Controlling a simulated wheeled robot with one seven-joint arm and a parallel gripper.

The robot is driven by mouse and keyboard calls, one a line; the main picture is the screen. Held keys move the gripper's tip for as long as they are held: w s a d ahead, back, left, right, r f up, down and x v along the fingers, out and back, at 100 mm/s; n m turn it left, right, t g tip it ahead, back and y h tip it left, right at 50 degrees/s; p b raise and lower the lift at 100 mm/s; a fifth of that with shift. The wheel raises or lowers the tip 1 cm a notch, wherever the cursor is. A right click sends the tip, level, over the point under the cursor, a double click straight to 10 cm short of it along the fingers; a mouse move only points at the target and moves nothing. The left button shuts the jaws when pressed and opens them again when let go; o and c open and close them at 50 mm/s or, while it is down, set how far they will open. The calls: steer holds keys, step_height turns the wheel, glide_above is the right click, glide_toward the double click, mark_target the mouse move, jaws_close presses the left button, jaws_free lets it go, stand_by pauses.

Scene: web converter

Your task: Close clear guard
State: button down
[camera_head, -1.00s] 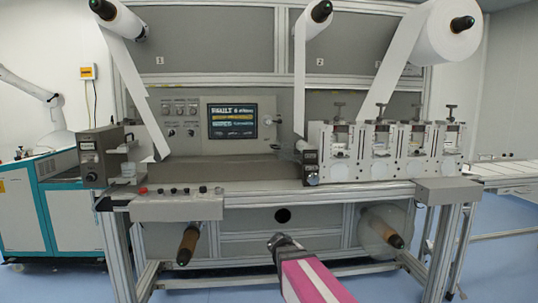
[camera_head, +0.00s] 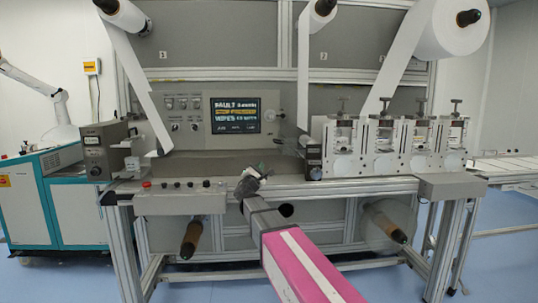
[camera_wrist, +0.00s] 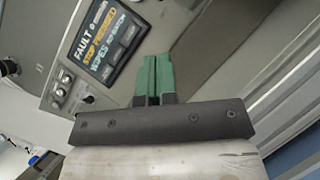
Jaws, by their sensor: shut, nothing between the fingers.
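I cannot clearly make out the clear guard in either view. The web converter (camera_head: 240,165) fills the middle of the head view. My gripper (camera_head: 262,168) is in front of its worktop edge, below the display screen (camera_head: 235,116). In the wrist view my gripper's green fingers (camera_wrist: 152,75) are together with nothing between them, pointing toward the grey panel. The screen (camera_wrist: 105,38) shows a fault message there at upper left.
Several metal stations (camera_head: 383,138) stand on the right of the worktop. A control strip (camera_head: 180,195) with buttons is at the front left. White web rolls (camera_head: 447,25) hang above. Cores (camera_head: 190,240) stick out below. A teal cabinet (camera_head: 60,205) stands at far left.

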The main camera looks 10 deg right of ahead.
mark_target(286, 142)
steer(key=s+d+r+x, duration=0.1)
steer(key=x, duration=1.1)
steer(key=shift+d+r, duration=0.5)
